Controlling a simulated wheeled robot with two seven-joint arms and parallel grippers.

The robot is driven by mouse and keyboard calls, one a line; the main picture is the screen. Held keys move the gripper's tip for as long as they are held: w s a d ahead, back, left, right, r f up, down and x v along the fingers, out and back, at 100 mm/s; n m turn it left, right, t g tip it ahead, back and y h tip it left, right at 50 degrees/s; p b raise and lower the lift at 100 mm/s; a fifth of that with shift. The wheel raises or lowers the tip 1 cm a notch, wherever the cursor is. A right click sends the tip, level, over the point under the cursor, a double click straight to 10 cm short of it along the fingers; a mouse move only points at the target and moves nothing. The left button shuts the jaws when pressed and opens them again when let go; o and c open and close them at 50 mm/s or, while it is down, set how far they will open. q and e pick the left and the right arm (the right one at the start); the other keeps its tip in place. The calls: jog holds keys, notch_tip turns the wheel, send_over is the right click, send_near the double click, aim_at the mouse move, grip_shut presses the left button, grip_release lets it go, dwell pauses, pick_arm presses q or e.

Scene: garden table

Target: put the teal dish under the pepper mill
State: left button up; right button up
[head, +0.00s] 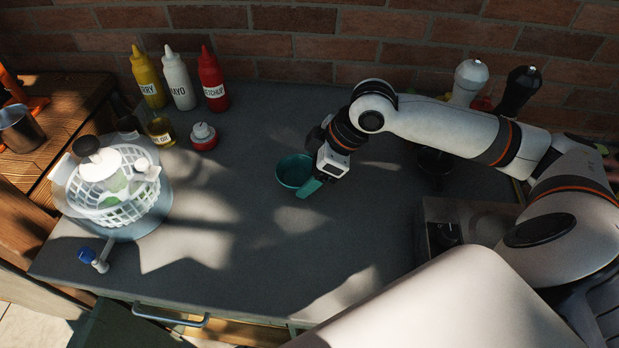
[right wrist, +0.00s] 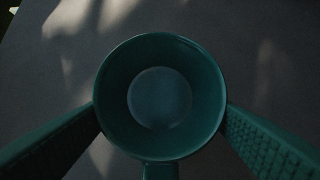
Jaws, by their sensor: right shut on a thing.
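The teal dish (head: 291,172) is a small round bowl at the middle of the table, upright, its open side up. My right gripper (head: 308,186) is shut on it; in the right wrist view the dish (right wrist: 160,148) sits between the two teal fingers, looks empty, and both fingers meet its sides. I cannot tell whether it rests on the table or is just above it. A black mill (head: 521,88), which looks like the pepper mill, stands at the back right beside a white mill (head: 469,80); my right arm hides their lower parts. My left gripper is not in view.
Squeeze bottles (head: 179,82) stand at the back left by a small jar (head: 161,132) and a red-and-white container (head: 203,137). A salad spinner (head: 112,190) stands at the left. A stove-like metal unit (head: 440,215) is at the right. The table's middle front is clear.

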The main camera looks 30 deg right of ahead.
notch_tip(320, 180, down, 3)
jog(key=shift+f, duration=0.2)
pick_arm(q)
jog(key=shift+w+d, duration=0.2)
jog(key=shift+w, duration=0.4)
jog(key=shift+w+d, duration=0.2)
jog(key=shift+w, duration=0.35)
pick_arm(e)
jog(key=shift+f, duration=0.1)
jog(key=o, duration=1)
jog(key=shift+f, duration=0.1)
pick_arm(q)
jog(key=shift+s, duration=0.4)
